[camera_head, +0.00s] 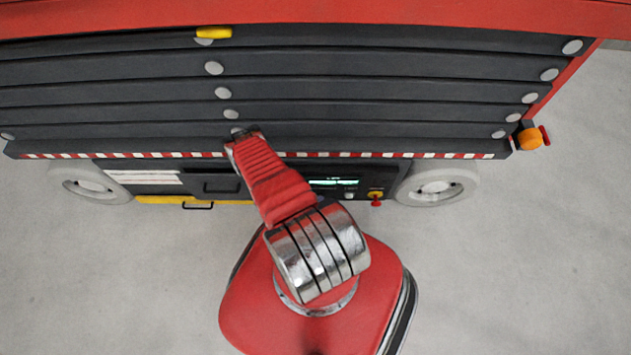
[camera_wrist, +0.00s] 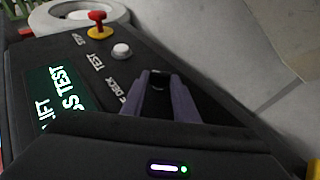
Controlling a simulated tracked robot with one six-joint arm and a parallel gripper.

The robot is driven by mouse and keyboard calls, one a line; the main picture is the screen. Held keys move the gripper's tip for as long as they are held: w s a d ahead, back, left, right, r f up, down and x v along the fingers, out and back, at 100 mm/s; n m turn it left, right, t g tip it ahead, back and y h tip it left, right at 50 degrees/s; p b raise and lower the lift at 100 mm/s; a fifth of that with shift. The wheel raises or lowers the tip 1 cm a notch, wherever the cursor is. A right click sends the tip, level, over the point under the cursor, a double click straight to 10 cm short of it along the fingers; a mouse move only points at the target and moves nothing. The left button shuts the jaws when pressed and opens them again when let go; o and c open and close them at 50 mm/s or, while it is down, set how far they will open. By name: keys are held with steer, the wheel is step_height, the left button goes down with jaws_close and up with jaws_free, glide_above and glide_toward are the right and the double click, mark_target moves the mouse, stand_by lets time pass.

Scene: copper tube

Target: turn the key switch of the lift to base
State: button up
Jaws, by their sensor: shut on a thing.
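In the wrist view, the lift's control panel (camera_wrist: 95,68) fills the left and middle. My gripper (camera_wrist: 160,80) reaches to the panel with its purple-grey fingers close together around a small dark part, which sits where the key switch would be; the fingers hide most of it. A label partly reading "DECK" shows beside the fingers, and its other words are covered. In the head view, my red arm covers part of the lift's lower side and my gripper is hidden behind it. The panel also shows there, with its lit screen (camera_head: 333,183).
A red mushroom stop button (camera_wrist: 98,18) on a yellow base and a white TEST button (camera_wrist: 121,50) lie beyond my fingers. A lit green screen (camera_wrist: 58,98) is at the left. The lift's wheels (camera_head: 437,187) stand on open grey floor (camera_head: 530,240).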

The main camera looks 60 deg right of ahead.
steer(key=shift+w+a+f, duration=0.1)
steer(key=shift+w+f, duration=0.05)
steer(key=shift+w, duration=0.1)
steer(key=o, duration=1.1)
steer(key=shift+c, duration=0.2)
steer(key=shift+s, duration=0.1)
steer(key=v, duration=1.3)
steer(key=shift+w+a+r, duration=0.2)
steer(key=shift+r, duration=0.05)
